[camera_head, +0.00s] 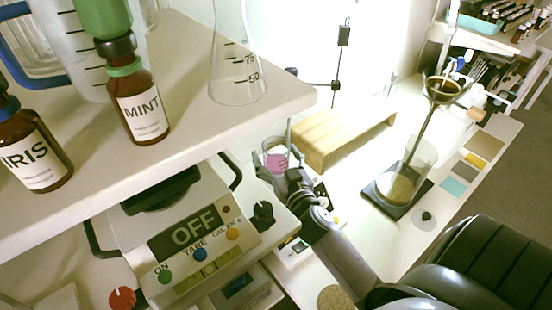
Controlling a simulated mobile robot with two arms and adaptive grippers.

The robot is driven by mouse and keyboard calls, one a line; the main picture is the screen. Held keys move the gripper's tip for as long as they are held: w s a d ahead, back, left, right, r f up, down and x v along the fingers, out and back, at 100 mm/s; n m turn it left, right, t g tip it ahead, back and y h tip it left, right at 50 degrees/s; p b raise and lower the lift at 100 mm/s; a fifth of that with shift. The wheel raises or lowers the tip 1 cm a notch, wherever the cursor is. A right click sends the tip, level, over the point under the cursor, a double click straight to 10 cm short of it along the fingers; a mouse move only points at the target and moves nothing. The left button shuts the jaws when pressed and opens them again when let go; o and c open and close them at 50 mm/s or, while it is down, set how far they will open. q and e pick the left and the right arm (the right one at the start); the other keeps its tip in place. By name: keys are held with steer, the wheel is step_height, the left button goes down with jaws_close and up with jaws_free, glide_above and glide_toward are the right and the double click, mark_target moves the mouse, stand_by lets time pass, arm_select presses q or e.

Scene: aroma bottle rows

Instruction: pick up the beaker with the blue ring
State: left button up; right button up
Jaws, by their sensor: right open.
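A small clear beaker (275,155) with pink contents stands beyond the shelf's right corner, at the near end of a wooden stand. No blue ring can be made out on it. My right gripper (289,180) is just in front of the beaker and overlaps its lower part in the picture. It is open. I cannot tell whether its fingers touch the glass or lie around it. My left gripper is not in view.
A white shelf (203,140) at upper left carries an IRIS bottle (35,150), a MINT bottle (140,105), a blue-handled jug and a flask (238,70). Below is a balance (180,255) reading OFF. The wooden stand (335,132) and a dripper stand (400,190) are beyond.

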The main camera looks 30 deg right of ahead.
steer(key=shift+s, duration=0.1)
steer(key=c, duration=1.4)
steer(key=shift+c, duration=0.2)
steer(key=shift+r, duration=0.1)
